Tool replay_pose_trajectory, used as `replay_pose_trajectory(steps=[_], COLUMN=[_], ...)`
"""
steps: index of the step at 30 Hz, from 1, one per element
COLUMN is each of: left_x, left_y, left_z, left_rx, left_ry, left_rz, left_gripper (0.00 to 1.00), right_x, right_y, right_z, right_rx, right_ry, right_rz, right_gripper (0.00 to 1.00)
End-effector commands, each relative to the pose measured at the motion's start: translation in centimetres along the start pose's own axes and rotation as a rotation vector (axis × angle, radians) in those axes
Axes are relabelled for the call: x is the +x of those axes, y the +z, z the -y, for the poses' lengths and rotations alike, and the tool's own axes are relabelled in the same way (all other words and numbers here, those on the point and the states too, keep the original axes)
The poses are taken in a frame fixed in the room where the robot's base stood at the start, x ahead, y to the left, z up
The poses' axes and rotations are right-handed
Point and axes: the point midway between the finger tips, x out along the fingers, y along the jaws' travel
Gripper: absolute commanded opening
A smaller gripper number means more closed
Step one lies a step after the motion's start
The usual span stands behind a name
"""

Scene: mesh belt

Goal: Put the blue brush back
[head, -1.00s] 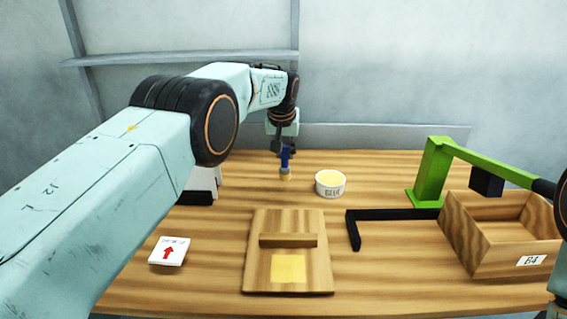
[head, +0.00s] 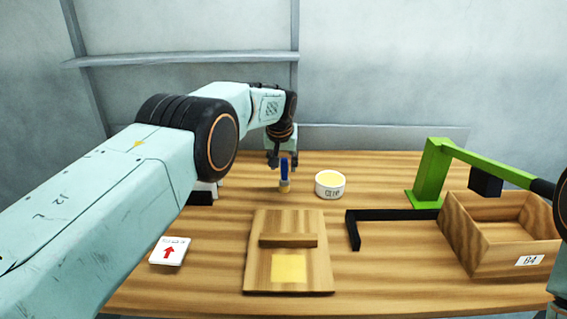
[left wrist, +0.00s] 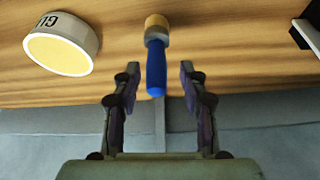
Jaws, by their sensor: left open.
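The blue brush (head: 284,172) stands upright behind the wooden board, handle up and pale bristle end down at the table. It also shows in the left wrist view (left wrist: 156,65), with a grey collar below the blue handle. My right gripper is out of view.
A wooden board (head: 257,270) with a crossbar and yellow square lies in front. A white arrow card (head: 170,250) is at left. A black angle bar (head: 400,215), a green stand (head: 428,175) and the wooden B4 crate (head: 470,245) are at right.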

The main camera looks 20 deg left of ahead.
Motion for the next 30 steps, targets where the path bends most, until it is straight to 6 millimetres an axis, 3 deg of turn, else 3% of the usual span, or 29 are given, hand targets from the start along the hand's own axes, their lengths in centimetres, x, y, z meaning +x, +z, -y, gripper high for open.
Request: replay_pose_trajectory(steps=[8, 14, 30], left_x=[-0.5, -2.2, -10.4], left_y=[-0.2, -0.2, -0.2], left_z=[0.0, -0.1, -0.1], left_rx=[0.0, 0.001, 0.0], left_ry=[0.0, 0.0, 0.001], left_rz=[-0.001, -0.001, -0.002], left_gripper=[0.43, 0.43, 0.43], right_x=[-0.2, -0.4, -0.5], right_y=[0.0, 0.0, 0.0], right_z=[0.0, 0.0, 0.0], right_rx=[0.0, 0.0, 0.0], right_ry=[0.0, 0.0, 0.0], right_rz=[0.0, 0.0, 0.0], right_gripper=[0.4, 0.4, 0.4])
